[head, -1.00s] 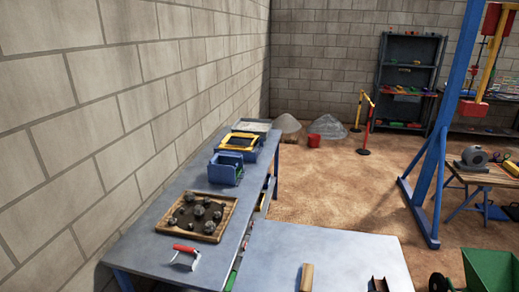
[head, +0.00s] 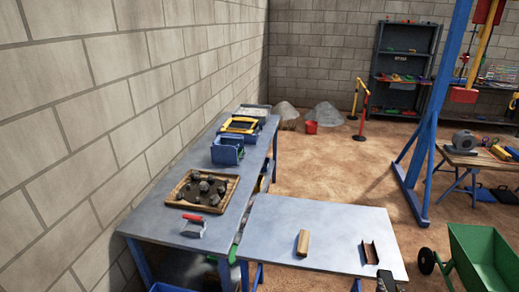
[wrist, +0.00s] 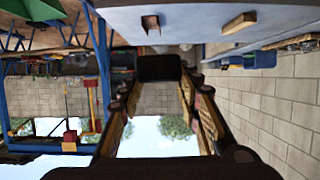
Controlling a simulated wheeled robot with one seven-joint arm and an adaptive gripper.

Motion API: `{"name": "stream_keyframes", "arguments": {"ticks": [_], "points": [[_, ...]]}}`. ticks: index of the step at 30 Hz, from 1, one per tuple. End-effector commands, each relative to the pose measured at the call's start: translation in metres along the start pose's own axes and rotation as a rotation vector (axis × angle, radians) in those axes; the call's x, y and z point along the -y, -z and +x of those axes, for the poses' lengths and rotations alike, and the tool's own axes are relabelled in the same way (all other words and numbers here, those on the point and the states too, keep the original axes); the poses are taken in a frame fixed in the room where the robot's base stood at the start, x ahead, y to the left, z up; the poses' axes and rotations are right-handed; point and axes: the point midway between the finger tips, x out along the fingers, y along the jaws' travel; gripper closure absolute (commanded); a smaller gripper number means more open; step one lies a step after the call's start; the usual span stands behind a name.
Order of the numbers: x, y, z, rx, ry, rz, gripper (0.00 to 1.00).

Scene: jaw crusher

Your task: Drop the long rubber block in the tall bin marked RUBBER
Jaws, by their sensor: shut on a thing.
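In the wrist view a dark, blocky thing (wrist: 160,68), which looks like the rubber block, sits between the fingertips of my gripper (wrist: 158,82). The gripper is shut on it, and it is held clear of the bench. Its full length cannot be told. In the head view only a small dark piece shows at the lower edge, and I cannot tell whether it is the gripper or the block. I cannot make out a tall bin marked RUBBER in either view.
A grey bench (head: 335,225) ahead carries a wooden block (head: 303,243) and a brown channel piece (head: 370,253). A longer bench on the left holds a tray of rocks (head: 177,189) and a blue bin (head: 227,151). A green cart (head: 487,255) stands right. Open floor lies beyond.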

Motion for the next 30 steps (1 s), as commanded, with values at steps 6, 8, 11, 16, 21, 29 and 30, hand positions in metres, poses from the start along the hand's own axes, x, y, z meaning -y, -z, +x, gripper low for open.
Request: {"name": "stream_keyframes", "arguments": {"ticks": [6, 8, 11, 16, 21, 29, 30], "points": [[-0.013, 0.011, 0.018, 0.002, -0.062, 0.027, 0.96], [-0.012, 0.012, 0.024, 0.002, -0.070, 0.030, 0.96], [-0.006, 0.012, 0.034, 0.002, -0.076, 0.034, 0.96], [0.015, 0.006, 0.056, 0.005, -0.071, 0.031, 0.96], [0.058, -0.009, 0.081, 0.006, -0.039, 0.017, 0.96], [0.144, -0.050, 0.104, 0.006, 0.064, -0.027, 0.96], [0.159, -0.058, 0.105, 0.007, 0.086, -0.036, 0.96]]}}
